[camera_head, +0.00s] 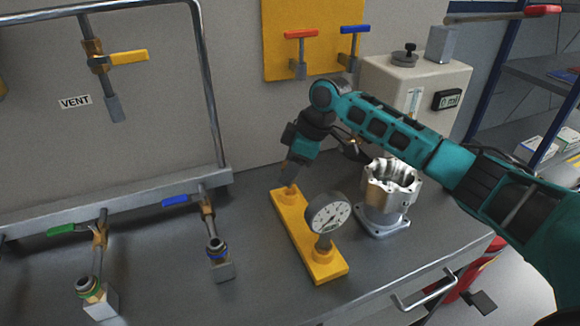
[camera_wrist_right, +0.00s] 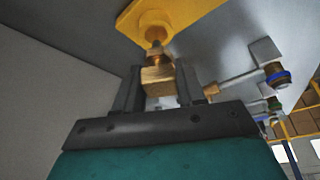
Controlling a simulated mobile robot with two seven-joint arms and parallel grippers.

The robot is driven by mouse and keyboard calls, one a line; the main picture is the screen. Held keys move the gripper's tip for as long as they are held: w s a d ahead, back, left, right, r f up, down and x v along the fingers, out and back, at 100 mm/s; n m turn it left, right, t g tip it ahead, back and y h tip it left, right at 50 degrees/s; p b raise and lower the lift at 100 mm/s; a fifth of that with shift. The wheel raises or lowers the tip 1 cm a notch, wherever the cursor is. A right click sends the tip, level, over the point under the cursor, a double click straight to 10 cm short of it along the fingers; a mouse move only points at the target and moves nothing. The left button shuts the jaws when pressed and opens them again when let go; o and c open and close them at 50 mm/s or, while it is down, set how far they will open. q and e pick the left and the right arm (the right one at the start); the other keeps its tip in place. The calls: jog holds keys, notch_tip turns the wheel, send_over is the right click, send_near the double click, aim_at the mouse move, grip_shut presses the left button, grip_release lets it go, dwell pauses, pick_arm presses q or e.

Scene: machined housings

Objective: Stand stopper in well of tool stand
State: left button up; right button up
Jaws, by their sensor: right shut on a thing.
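The yellow tool stand (camera_head: 300,236) lies on the grey bench, with a raised well (camera_head: 290,194) at its far end and a pressure gauge (camera_head: 328,212) standing in its near end. My right gripper (camera_head: 290,174) points down just above the far well. In the right wrist view the gripper (camera_wrist_right: 158,88) is shut on the brass stopper (camera_wrist_right: 157,76), a block with a narrower copper-coloured end. That end points at the yellow well (camera_wrist_right: 153,26) and meets it in the picture. I cannot tell whether it is inside. My left gripper is not in view.
A machined metal housing (camera_head: 385,205) stands right of the stand, below my right arm. Pipe fittings with green (camera_head: 62,230) and blue (camera_head: 176,200) handles are at the left. A beige box (camera_head: 415,85) stands behind. Bare bench lies left of the stand.

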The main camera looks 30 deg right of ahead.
dwell(0.8)
jog(key=shift+f, duration=0.3)
jog(key=shift+f, duration=1.45)
jog(key=o, duration=1.2)
jog(key=v, duration=1.3)
jog(key=shift+f, duration=0.15)
